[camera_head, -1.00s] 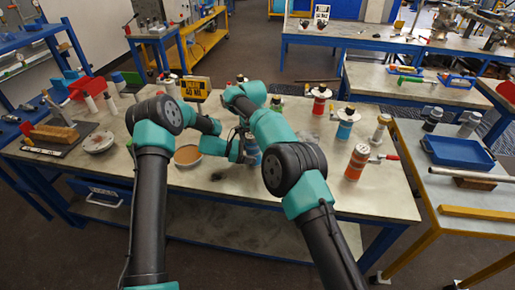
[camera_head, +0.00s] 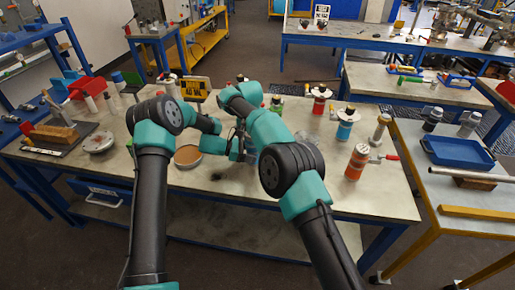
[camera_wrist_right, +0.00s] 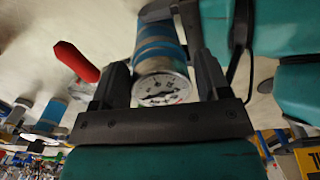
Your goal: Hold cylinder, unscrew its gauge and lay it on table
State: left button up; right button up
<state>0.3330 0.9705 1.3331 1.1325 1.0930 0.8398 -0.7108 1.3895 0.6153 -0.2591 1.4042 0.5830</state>
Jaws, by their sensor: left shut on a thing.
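A blue-banded cylinder (camera_wrist_right: 160,45) stands in the right wrist view, with a round white-faced gauge (camera_wrist_right: 162,90) at its near end. My right gripper (camera_wrist_right: 162,75) has one finger on each side of the gauge, very close to it. Whether the fingers press on it I cannot tell. My left gripper (camera_head: 236,152) is shut on the cylinder low over the table, mostly hidden behind my right arm in the head view. Dark finger parts (camera_wrist_right: 190,25) show against the cylinder in the right wrist view.
The grey workbench (camera_head: 290,185) carries a red canister (camera_head: 357,162) and a blue flanged vessel (camera_head: 345,128) at right. A brown-filled dish (camera_head: 187,156) lies left of my left gripper. Another white dish (camera_head: 99,142) is further left. The front strip is mostly clear.

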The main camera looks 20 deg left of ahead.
pick_arm(q)
jog(key=shift+s+d+m, duration=0.3)
jog(key=shift+s, duration=0.2)
pick_arm(e)
jog(key=shift+w+d+t, duration=0.3)
jog(key=shift+w+d, duration=0.25)
jog(key=shift+w, duration=0.35)
jog(key=c, duration=0.6)
pick_arm(q)
jog(key=shift+o, duration=0.6)
pick_arm(e)
jog(key=n, duration=0.5)
pick_arm(q)
jog(key=shift+a+f, duration=0.1)
pick_arm(e)
jog(key=n, duration=0.4)
jog(key=shift+s+a, duration=0.1)
jog(key=shift+s, duration=0.05)
pick_arm(q)
jog(key=shift+w, duration=0.1)
jog(key=shift+c, duration=0.2)
pick_arm(e)
jog(key=n, duration=0.3)
jog(key=shift+s+n, duration=0.1)
jog(key=shift+n, duration=0.7)
